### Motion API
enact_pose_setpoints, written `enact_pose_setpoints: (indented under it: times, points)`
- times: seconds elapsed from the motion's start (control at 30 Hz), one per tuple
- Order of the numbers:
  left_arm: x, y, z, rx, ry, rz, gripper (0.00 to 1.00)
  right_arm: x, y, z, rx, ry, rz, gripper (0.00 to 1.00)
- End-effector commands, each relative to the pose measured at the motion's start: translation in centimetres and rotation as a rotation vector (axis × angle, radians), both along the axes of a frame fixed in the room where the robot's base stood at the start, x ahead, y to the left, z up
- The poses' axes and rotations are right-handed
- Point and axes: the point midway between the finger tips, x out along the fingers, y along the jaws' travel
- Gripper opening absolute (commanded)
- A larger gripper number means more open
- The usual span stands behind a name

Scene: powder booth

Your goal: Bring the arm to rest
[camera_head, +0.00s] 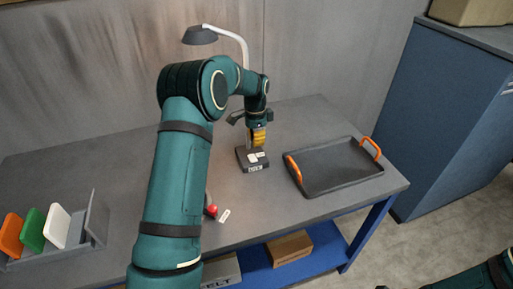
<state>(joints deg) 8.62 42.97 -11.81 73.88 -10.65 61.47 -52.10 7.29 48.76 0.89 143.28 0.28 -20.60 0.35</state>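My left arm comes up from the bottom and bends over the grey table. Its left gripper (254,122) points down near the middle of the table, with its dark fingers looking spread. Just below it is a yellow-orange piece (258,138) above a dark base with white labels (252,163). I cannot tell whether the fingers touch the yellow piece. Part of my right arm shows at the bottom right corner. Its gripper is out of view.
A dark tray (336,176) with orange handles lies at the table's right. A lamp (200,35) stands behind my arm. A rack (93,222) with orange, green and white plates is at left. A red knob (212,210) sits beside my arm. A blue cabinet (440,115) stands right.

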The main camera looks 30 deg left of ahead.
Motion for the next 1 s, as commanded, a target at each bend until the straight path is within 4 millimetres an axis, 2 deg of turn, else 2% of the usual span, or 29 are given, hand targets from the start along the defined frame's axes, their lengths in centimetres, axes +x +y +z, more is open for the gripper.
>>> enact_pose_setpoints:
  times: [0.13,0.7,0.87,1.0]
  points:
    - [0.0,0.0,0.8,0.000,0.000,0.000,0.00,0.0,0.0,0.0,0.000,0.000,0.000,0.00]
    - [0.0,0.1,1.1,-0.001,-0.001,0.000,0.00,0.0,0.0,0.2,0.000,0.000,0.000,0.00]
    - [0.0,0.1,2.9,-0.001,-0.001,0.000,0.00,0.2,-0.1,2.1,0.001,-0.004,-0.004,0.00]
    - [0.0,0.1,5.4,0.000,-0.001,0.000,0.00,0.5,-0.2,4.8,0.003,-0.013,-0.009,0.00]
